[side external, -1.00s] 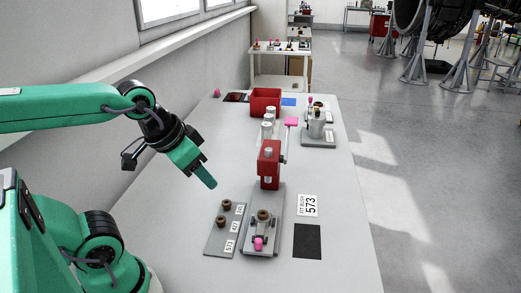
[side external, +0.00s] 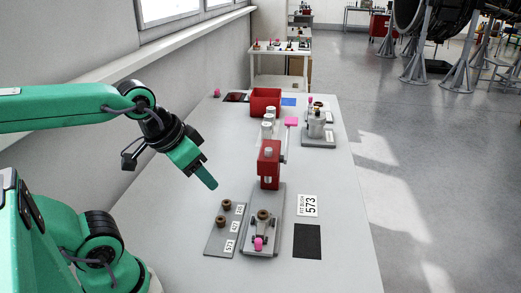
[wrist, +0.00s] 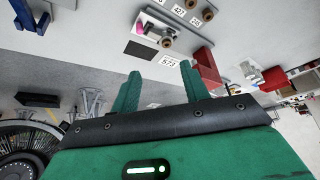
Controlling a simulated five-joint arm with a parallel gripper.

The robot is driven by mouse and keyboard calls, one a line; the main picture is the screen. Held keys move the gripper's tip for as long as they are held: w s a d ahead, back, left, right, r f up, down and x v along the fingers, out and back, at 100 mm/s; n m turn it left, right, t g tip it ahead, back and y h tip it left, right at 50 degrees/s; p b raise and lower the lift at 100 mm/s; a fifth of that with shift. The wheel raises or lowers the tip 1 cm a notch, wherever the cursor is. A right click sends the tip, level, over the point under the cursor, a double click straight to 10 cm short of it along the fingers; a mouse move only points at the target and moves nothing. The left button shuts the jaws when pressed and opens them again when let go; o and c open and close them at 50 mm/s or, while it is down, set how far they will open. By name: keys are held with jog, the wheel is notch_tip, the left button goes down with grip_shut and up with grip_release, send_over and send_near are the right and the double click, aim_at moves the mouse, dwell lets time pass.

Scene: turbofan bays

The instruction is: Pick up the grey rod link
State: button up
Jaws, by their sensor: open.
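A small grey part that looks like the rod link (side external: 263,228) lies on the long grey base plate of the red press, with a brown bushing and a pink knob beside it. Its exact outline is too small to tell. In the wrist view it shows on the plate (wrist: 165,35) near the top. My gripper (side external: 209,184) hangs above the table, to the left of the press and well apart from the link. In the wrist view my two green fingers (wrist: 159,68) stand apart with nothing between them.
The red press (side external: 269,165) stands at the far end of the base plate. A grey tray (side external: 219,243) with brown bushings lies left of it. A dark square pad (side external: 307,242) and a "573" card (side external: 307,206) lie right. A red bin (side external: 265,102) stands farther back. The table's left side is clear.

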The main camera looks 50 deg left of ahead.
jog(key=shift+w, duration=0.15)
jog(key=n+g, duration=0.6)
jog(key=n, duration=0.3)
send_over(261, 224)
jog(key=shift+f, duration=6.7)
jog(key=shift+f, duration=1.3)
jog(key=shift+f, duration=0.1)
